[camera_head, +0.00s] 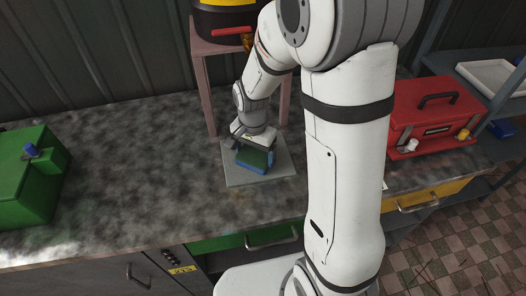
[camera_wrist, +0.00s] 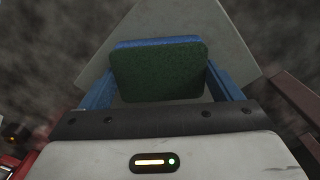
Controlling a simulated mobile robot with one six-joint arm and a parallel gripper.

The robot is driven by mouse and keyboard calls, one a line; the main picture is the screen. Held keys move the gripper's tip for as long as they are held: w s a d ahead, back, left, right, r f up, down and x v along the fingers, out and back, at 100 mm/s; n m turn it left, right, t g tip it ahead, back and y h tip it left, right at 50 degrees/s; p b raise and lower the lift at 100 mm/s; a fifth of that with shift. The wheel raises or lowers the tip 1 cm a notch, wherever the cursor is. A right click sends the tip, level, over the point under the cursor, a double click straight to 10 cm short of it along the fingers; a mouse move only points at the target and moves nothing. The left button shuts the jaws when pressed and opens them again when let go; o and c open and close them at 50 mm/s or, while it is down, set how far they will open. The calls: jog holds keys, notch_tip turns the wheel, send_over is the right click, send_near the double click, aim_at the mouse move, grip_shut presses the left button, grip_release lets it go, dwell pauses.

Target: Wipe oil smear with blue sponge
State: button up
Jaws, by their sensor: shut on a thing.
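The blue sponge (camera_head: 255,156) has a dark green scouring face and a blue edge. It sits between the blue fingers of my gripper (camera_head: 254,163), over a pale grey plate (camera_head: 237,179) on the counter. In the wrist view, the sponge (camera_wrist: 158,75) spans the gap between the fingers of my gripper (camera_wrist: 160,80), its green face towards the camera. My gripper is shut on it. I cannot tell whether the sponge touches the plate. No oil smear can be made out; the sponge and gripper hide part of the plate.
A green box (camera_head: 25,185) stands at the left and a red toolbox (camera_head: 432,118) at the right. A pinkish stand (camera_head: 209,95) with a black and yellow machine (camera_head: 224,18) rises behind the plate. The mottled counter (camera_head: 130,150) is clear left of the plate.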

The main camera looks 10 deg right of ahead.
aim_at(238, 156)
jog(key=shift+w+a+f, duration=0.1)
jog(key=shift+w+a, duration=0.15)
jog(key=shift+a, duration=0.35)
jog(key=shift+w+a+f, duration=0.1)
jog(key=shift+w+a, duration=0.15)
jog(key=shift+a, duration=0.35)
jog(key=shift+s+a+r, duration=0.15)
jog(key=shift+a, duration=0.85)
jog(key=shift+d+f+b, duration=0.2)
jog(key=shift+d+b, duration=0.1)
jog(key=shift+d, duration=1.3)
jog(key=shift+s+d, duration=0.25)
jog(key=shift+d, duration=0.55)
jog(key=shift+d+r, duration=0.2)
jog(key=shift+d, duration=0.85)
jog(key=shift+w+d, duration=0.2)
jog(key=shift+d, duration=0.35)
jog(key=shift+w+d, duration=0.15)
jog(key=shift+d, duration=1.3)
jog(key=shift+s+r, duration=0.1)
jog(key=shift+r, duration=0.05)
